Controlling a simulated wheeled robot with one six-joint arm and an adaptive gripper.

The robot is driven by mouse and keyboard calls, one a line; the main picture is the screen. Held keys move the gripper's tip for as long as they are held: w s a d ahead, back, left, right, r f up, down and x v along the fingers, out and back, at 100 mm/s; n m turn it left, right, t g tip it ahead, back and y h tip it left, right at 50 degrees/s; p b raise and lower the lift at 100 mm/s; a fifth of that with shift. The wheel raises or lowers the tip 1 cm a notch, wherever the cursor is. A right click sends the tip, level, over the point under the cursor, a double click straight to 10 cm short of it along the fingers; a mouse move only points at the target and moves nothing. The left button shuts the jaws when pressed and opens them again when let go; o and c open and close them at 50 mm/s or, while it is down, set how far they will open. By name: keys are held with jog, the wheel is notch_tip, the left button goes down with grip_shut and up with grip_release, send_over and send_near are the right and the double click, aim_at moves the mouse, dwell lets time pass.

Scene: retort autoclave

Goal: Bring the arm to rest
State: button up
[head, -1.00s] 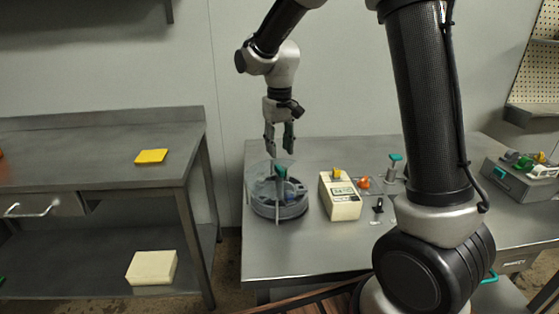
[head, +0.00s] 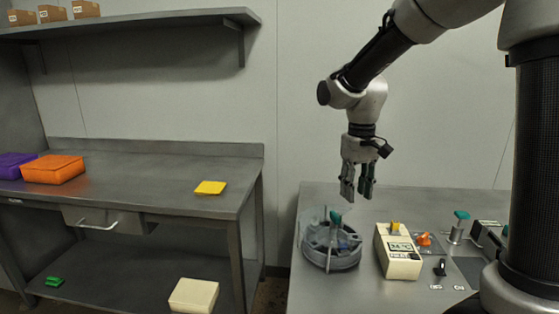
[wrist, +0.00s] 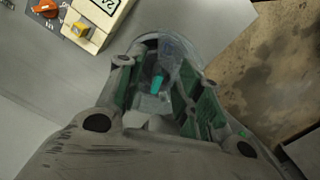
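My gripper (head: 357,194) hangs from the arm with its fingers pointing down, above the back of the right metal table (head: 315,201). Its fingers are apart with nothing between them. The round grey retort (head: 331,257) with a clear lid and a teal handle (head: 336,216) stands on the table below and a little left of the gripper. In the wrist view the green-padded fingers (wrist: 165,100) are spread, and the teal handle (wrist: 157,80) shows between and beyond them.
A cream control box (head: 398,258) with a yellow button, an orange knob (head: 424,239) and a teal-topped valve (head: 458,225) stand right of the retort. The left bench (head: 150,180) holds a yellow pad (head: 210,187) and an orange bin (head: 54,169). Air around the gripper is clear.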

jog(key=s+d+r+t, duration=0.1)
jog(key=s+d+r, duration=0.1)
jog(key=s+d, duration=0.2)
jog(key=s+d+r+m+t, duration=0.1)
jog(key=s+d, duration=0.3)
jog(key=s, duration=0.5)
jog(key=s+d+r+m+t, duration=0.1)
jog(key=s+d+r+t, duration=0.1)
jog(key=s+d+r, duration=0.2)
jog(key=shift+s+t, duration=0.4)
jog(key=shift+s, duration=1.45)
